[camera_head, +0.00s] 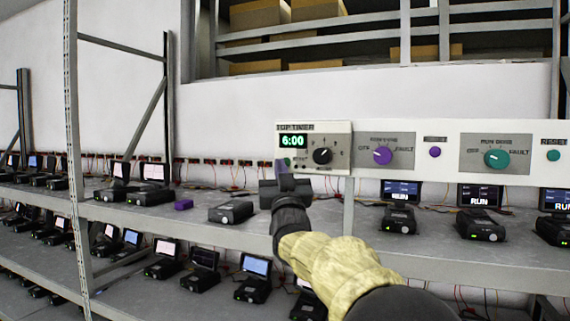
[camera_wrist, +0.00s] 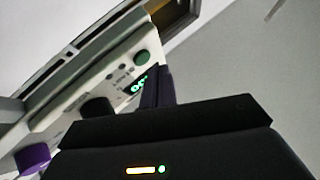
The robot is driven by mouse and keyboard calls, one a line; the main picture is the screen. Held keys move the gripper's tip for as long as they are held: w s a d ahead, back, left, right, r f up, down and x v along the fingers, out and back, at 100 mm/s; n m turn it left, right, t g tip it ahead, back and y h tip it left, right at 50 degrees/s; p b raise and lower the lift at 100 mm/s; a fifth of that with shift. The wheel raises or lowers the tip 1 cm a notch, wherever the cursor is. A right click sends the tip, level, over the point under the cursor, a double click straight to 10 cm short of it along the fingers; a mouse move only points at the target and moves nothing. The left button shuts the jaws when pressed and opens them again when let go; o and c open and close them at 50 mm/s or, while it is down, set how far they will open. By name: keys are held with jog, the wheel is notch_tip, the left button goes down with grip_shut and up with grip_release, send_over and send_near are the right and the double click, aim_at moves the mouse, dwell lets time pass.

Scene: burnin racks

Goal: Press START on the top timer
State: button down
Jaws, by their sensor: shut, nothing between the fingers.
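The top timer (camera_head: 337,144) is a pale box at the left end of the long control panel. Its display (camera_head: 292,141) reads 6:00 in green, and a black knob (camera_head: 322,156) is beside it. A small green button (camera_head: 287,162) sits below the display; its label is too small to read. My gripper (camera_head: 283,172) is shut and empty, just below and in front of that button. In the wrist view, the shut fingers (camera_wrist: 157,74) stand beside the lit display (camera_wrist: 139,84), close to the green button (camera_wrist: 142,57). I cannot tell whether they touch the panel.
Right of the timer are a purple knob (camera_head: 382,155), a purple button (camera_head: 435,152), a teal knob (camera_head: 496,158) and a teal button (camera_head: 553,155). Black devices with screens fill the shelves (camera_head: 240,233) below. A small purple block (camera_head: 183,204) lies on the upper shelf.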

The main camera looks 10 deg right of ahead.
jog(key=shift+w+d, duration=0.2)
jog(key=shift+w, duration=0.05)
jog(key=shift+w+d, duration=0.1)
jog(key=shift+w, duration=0.05)
jog(key=shift+w+d+b, duration=0.25)
jog(key=shift+w+b, duration=0.05)
dwell(1.1)
jog(key=shift+s, duration=0.1)
jog(key=shift+s+a+f+b, duration=0.15)
jog(key=shift+s+a+b, duration=0.1)
jog(key=shift+b, duration=0.3)
jog(key=shift+s+a, duration=0.25)
jog(key=shift+s, duration=0.1)
jog(key=shift+b, duration=0.3)
